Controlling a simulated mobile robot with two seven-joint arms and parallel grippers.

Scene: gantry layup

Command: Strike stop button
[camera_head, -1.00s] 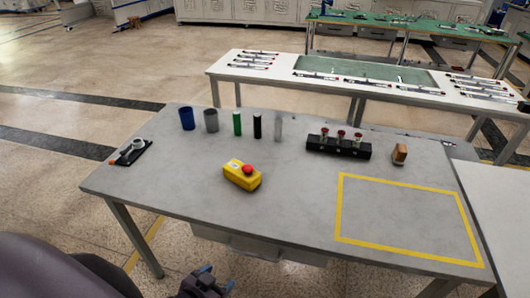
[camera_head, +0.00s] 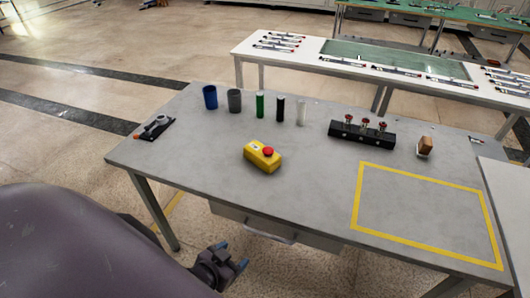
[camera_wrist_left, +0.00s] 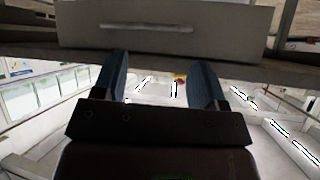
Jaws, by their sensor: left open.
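The stop button is a red mushroom button (camera_head: 268,152) on a yellow box (camera_head: 259,160), which sits on the grey table (camera_head: 200,165) left of its middle. My left gripper (camera_head: 232,256) is open and empty, with blue fingertips. It is in front of the table's front edge, near the drawer and apart from the button box. In the left wrist view the two fingers (camera_wrist_left: 160,80) are spread with nothing held. A small yellow and red patch shows between them there, too small to name surely. My right gripper is not in view.
A drawer with a handle (camera_head: 270,234) hangs under the table's front edge. Behind the box stand a blue cup (camera_head: 210,97), a grey cup (camera_head: 234,101) and several cylinders. A black holder (camera_head: 361,135) is at right, behind a yellow taped outline (camera_head: 357,200). Table around the box is clear.

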